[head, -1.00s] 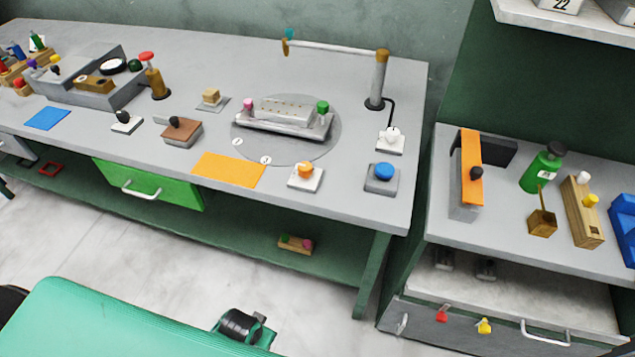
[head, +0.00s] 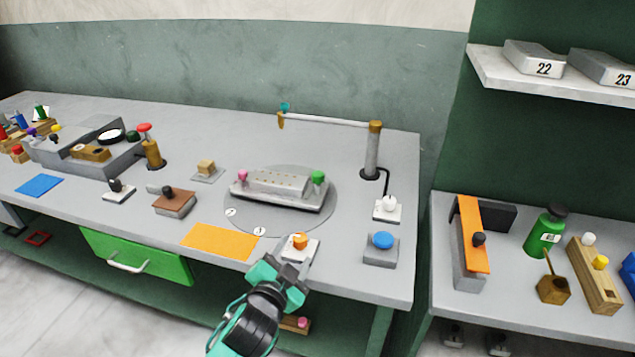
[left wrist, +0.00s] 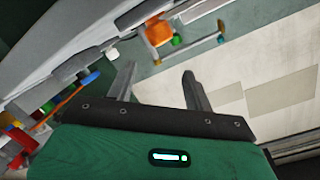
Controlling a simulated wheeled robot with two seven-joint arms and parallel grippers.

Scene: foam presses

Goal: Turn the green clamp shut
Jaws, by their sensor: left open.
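The green clamp (head: 318,177) is a small green knob at the right end of a pale grey mould (head: 282,188). The mould sits on a round grey plate on the bench, and a pink knob (head: 242,176) is at its left end. My left gripper (head: 285,272) is at the bench's front edge, in front of the orange-knobbed switch and well short of the clamp. In the left wrist view its two fingers (left wrist: 158,80) are apart with nothing between them. I cannot make out the clamp for certain there. My right gripper is not in view.
A white switch with an orange knob (head: 300,242) is just beyond my left gripper. A blue button (head: 382,241) and an upright post (head: 372,150) with a white arm stand to the right. An orange mat (head: 220,241) lies flat to the left.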

